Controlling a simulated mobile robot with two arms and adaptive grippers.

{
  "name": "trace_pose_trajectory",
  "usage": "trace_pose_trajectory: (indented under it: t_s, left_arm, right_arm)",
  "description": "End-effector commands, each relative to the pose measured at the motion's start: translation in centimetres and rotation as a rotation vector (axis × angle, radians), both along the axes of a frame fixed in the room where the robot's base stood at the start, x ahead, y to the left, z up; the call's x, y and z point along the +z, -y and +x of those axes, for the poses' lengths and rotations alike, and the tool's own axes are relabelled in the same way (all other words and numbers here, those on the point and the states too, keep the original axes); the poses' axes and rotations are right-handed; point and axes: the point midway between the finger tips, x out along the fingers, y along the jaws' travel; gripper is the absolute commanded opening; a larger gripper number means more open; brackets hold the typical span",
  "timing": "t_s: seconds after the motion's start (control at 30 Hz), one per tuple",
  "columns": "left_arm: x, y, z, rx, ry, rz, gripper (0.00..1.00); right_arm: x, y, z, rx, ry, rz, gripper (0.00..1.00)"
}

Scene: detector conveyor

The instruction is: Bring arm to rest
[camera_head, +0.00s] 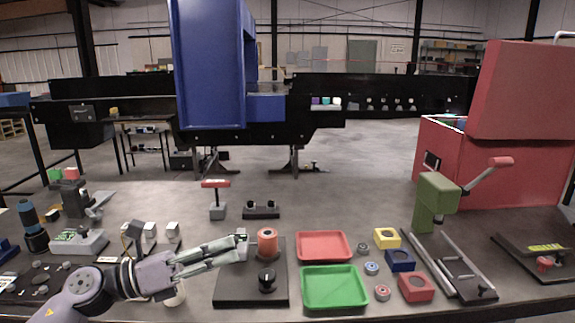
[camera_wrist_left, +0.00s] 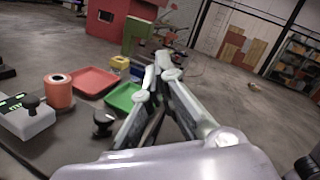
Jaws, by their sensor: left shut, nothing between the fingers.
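My left gripper (camera_head: 238,245) reaches in from the left over the workbench, its fingers pointing right. It is shut and empty, with the tips near the orange cylinder (camera_head: 267,241) on the black plate (camera_head: 235,290). In the left wrist view the closed fingers (camera_wrist_left: 163,68) point away over the bench, and the orange cylinder (camera_wrist_left: 59,92) is to their left. I cannot tell in the head view whether the tips touch anything. My right gripper is not in view.
Right of the plate lie a red tray (camera_head: 324,258) and a green tray (camera_head: 334,304), both empty. Blue (camera_head: 400,273) and yellow (camera_head: 387,238) blocks and a green press (camera_head: 437,195) stand further right. A black knob (camera_head: 267,283) rises from the plate. Air above the bench is mostly free.

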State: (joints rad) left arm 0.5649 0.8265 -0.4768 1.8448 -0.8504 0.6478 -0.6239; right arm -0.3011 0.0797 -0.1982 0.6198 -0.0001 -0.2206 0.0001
Motion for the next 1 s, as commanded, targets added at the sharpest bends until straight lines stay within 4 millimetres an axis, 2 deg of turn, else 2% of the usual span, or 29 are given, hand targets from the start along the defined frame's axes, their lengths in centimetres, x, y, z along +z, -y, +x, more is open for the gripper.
trace_pose_trajectory:
  t_s: [0.03, 0.1, 0.17, 0.27, 0.37, 0.47, 0.57, 0.6, 0.7, 0.8, 0.9, 1.0]
  left_arm:
    - [0.0, 0.7, 0.0, 0.043, -0.081, -0.138, 0.0]
    - [0.3, 0.6, 0.6, 0.121, -0.196, -0.322, 0.0]
    - [-0.1, -0.1, 1.1, 0.195, -0.307, -0.476, 0.0]
    - [-2.0, -2.1, 1.8, 0.33, -0.507, -0.722, 0.0]
    - [-5.7, -4.6, 1.9, 0.481, -0.725, -0.952, 0.0]
    - [-10.7, -7.0, 0.8, 0.651, -0.955, -1.165, 0.0]
    - [-16.7, -9.0, -1.9, 0.842, -1.187, -1.354, 0.0]
    - [-19.2, -9.6, -3.5, 0.925, -1.281, -1.424, 0.0]
    - [-24.8, -10.5, -8.2, 1.132, -1.494, -1.566, 0.0]
    - [-28.7, -10.6, -12.9, 1.313, -1.659, -1.656, 0.0]
    - [-31.2, -10.3, -17.1, 1.464, -1.78, -1.709, 0.0]
    - [-32.9, -10.0, -20.8, 1.598, -1.879, -1.743, 0.0]
  right_arm:
    - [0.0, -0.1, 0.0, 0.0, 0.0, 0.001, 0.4]
    - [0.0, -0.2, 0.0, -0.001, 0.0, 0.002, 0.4]
    - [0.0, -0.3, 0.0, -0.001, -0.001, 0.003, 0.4]
    - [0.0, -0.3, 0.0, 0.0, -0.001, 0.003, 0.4]
    - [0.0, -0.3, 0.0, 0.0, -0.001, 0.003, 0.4]
    - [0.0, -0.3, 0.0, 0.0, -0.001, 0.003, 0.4]
    - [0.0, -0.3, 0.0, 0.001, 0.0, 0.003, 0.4]
    - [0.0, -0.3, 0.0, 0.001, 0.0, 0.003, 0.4]
    - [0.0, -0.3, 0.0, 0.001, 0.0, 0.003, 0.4]
    - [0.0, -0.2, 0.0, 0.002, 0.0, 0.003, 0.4]
    - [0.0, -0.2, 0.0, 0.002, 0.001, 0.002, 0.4]
    - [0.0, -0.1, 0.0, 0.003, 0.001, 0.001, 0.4]
